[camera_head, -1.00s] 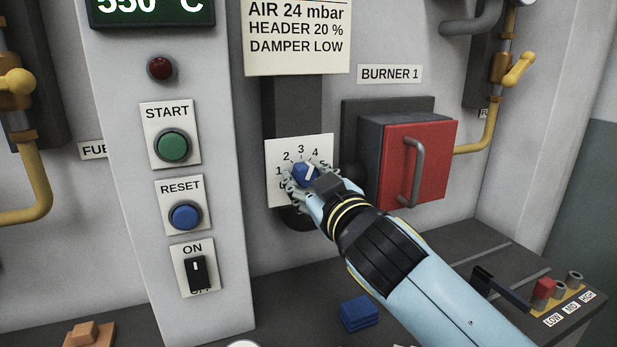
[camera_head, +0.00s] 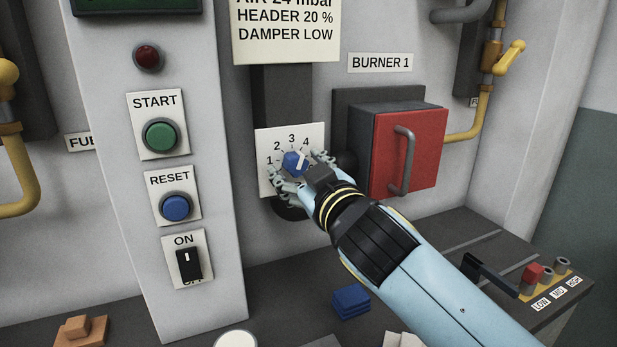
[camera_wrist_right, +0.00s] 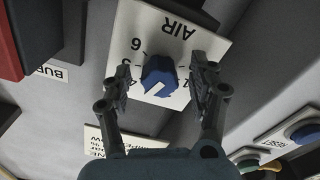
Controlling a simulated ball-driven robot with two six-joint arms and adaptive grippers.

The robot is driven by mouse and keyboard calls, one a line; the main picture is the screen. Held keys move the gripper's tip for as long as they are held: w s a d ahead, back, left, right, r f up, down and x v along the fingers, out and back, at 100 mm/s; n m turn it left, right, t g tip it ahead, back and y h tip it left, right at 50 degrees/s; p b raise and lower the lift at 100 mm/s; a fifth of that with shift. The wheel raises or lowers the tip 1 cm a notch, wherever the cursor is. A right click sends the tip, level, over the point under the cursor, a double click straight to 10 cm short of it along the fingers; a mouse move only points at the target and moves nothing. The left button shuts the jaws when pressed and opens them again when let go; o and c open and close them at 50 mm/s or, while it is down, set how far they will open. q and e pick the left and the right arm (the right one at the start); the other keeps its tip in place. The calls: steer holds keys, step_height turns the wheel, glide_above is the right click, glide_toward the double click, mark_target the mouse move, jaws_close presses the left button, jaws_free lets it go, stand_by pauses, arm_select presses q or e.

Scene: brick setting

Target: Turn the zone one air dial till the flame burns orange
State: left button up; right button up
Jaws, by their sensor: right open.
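The blue air dial (camera_head: 293,163) with a white pointer sits on a white numbered plate (camera_head: 312,137). Its pointer leans up and right, near the 4. My right gripper (camera_head: 299,166) is at the plate with its fingers spread on either side of the dial. In the right wrist view, the open fingers (camera_wrist_right: 161,78) flank the dial (camera_wrist_right: 158,72), with a gap on each side. The plate there reads AIR, upside down. No flame shows in any view. My left gripper is not in view.
A burner box with a red door (camera_head: 425,150) and grey handle stands just right of the dial. A panel with START (camera_head: 161,136), RESET (camera_head: 176,207) and an ON switch (camera_head: 188,264) stands left. Blue blocks (camera_head: 351,302) lie on the shelf below.

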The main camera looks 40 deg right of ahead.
steer(key=v, duration=1.1)
steer(key=shift+s, duration=0.35)
steer(key=shift+a, duration=0.15)
